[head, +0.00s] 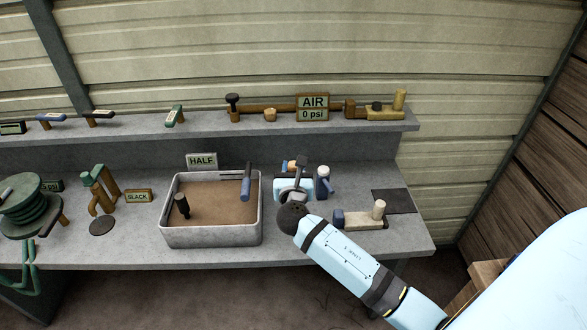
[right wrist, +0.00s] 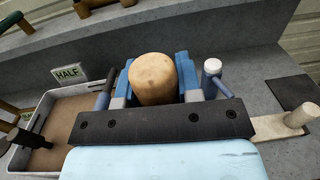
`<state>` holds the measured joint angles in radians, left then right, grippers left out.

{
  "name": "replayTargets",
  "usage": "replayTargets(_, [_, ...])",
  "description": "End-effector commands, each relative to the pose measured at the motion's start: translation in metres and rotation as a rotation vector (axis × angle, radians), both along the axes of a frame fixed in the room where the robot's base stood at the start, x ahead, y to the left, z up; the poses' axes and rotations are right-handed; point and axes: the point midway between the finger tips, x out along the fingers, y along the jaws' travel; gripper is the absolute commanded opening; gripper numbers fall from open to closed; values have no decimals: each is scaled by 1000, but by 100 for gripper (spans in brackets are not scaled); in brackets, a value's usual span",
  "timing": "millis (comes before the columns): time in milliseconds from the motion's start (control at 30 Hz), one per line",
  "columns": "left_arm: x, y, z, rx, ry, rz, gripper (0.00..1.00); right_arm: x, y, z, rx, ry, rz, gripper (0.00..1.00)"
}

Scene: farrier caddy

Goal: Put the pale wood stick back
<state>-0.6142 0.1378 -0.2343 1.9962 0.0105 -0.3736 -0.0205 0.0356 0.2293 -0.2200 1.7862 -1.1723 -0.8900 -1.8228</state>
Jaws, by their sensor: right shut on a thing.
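My right gripper (head: 294,178) reaches over the grey bench just right of the tray. In the right wrist view its blue fingers (right wrist: 153,85) are shut on a pale wood piece (right wrist: 153,78), seen almost end-on as a round tan top. I take this to be the pale wood stick; its length and lower end are hidden. In the head view my gripper and arm mostly cover it. A pale wood block with an upright peg (head: 379,209) lies to the right of the gripper, and it also shows in the right wrist view (right wrist: 300,117). My left gripper is out of view.
A grey tray (head: 212,236) with a brown bed stands left, holding a black tool (head: 182,205) and a blue-handled tool (head: 246,185) at its right rim. A blue, white-topped bottle-like object (head: 323,182) stands close right. A dark pad (head: 393,201) lies flat. A raised shelf (head: 215,124) runs behind.

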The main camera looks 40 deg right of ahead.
Motion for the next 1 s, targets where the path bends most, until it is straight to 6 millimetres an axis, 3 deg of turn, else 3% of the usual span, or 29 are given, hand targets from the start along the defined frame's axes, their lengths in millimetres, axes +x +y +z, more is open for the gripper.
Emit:
replayTargets(33, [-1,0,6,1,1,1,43,0,0,4,1,1,0,0])
replayTargets(500, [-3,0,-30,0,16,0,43,0,0,-50,-2,1,1,0])
replayTargets(1000, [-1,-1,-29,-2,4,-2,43,0,0,-59,0,0,2,0])
